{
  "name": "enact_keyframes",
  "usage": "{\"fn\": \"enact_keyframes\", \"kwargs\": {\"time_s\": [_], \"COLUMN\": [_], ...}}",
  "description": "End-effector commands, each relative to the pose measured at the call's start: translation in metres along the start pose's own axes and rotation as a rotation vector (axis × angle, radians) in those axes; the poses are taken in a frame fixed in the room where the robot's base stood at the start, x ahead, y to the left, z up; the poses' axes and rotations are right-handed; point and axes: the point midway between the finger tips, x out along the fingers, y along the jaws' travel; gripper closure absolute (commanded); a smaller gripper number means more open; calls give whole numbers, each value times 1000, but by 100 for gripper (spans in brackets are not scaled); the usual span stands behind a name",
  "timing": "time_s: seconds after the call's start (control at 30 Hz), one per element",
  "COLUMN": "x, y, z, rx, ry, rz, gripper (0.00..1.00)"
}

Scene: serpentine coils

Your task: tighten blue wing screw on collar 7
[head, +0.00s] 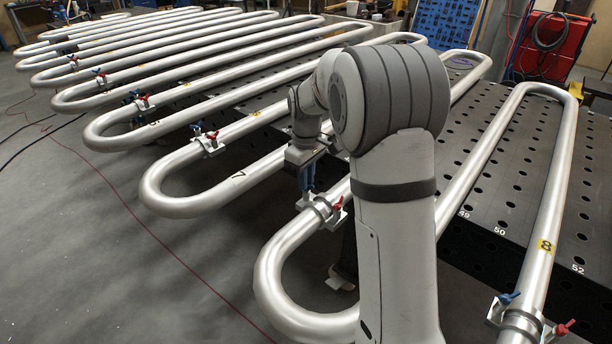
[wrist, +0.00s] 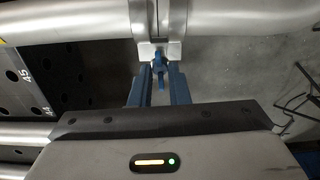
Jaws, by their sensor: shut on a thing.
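A metal collar (head: 325,209) sits around a steel pipe below my gripper in the head view. No number is readable on the collar itself. In the wrist view the collar (wrist: 176,22) is at the top centre, with the blue wing screw (wrist: 159,60) below its bracket. My gripper (wrist: 160,72) has its two blue fingers on either side of that screw and is shut on it. In the head view my gripper (head: 307,184) points down beside the collar, and the blue screw cannot be made out there.
Another collar (head: 522,322) with blue and red wing screws is at the lower right, on the pipe marked 8. Several more pipe bends with collars run to the left. A perforated dark table (head: 500,185) lies under the pipes. Red cable (head: 150,240) crosses the open floor.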

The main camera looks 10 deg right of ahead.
Motion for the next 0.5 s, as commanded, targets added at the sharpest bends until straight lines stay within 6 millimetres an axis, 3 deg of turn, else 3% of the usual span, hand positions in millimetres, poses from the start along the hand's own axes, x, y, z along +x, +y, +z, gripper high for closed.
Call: {"fn": "enact_keyframes", "kwargs": {"time_s": [0.5], "x": [-4], "y": [1], "z": [-1], "rx": [489], "ry": [5], "rz": [3], "gripper": [100]}}
